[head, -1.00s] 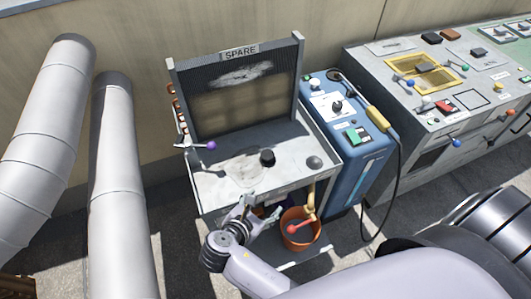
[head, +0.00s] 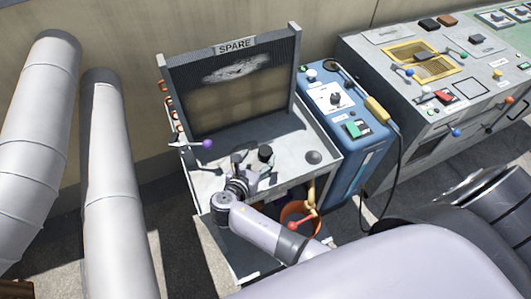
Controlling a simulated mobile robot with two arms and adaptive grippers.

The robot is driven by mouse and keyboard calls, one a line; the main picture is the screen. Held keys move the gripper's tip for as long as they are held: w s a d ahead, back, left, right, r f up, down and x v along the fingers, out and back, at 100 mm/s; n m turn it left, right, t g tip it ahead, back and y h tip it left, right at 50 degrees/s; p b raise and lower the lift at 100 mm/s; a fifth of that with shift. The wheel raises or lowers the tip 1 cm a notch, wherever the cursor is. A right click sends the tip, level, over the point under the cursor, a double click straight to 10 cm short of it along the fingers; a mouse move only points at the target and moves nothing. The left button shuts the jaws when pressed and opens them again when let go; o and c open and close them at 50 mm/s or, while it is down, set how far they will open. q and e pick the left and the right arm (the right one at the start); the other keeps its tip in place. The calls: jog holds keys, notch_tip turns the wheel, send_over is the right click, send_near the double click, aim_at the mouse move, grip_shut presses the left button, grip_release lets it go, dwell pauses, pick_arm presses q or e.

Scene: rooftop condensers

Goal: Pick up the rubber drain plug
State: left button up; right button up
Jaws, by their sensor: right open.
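The rubber drain plug, a small black cylinder (head: 265,153), stands upright on the grey tray (head: 298,148) of the unit marked SPARE. My right gripper (head: 251,163) is over the tray, just left of and nearer than the plug. Its fingers are spread, with nothing visible between them. One finger lies close to the plug; I cannot tell whether they touch. My left gripper is not in view.
A lever with a purple knob (head: 207,144) is at the tray's left edge. A grey dome (head: 313,157) sits at its right. A panel (head: 232,85) rises behind. An orange bucket (head: 293,211) and red-handled valve (head: 301,222) are below. A blue unit (head: 345,125) stands right.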

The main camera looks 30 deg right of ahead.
aim_at(265, 152)
jog(key=x, duration=0.4)
jog(key=shift+s+d+f, duration=0.1)
jog(key=shift+d+f, duration=0.1)
jog(key=shift+d, duration=0.1)
jog(key=shift+w+d+f, duration=0.15)
jog(key=shift+w+d, duration=0.05)
jog(key=shift+c, duration=0.8)
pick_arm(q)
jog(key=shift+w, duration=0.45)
pick_arm(e)
jog(key=c, duration=1.1)
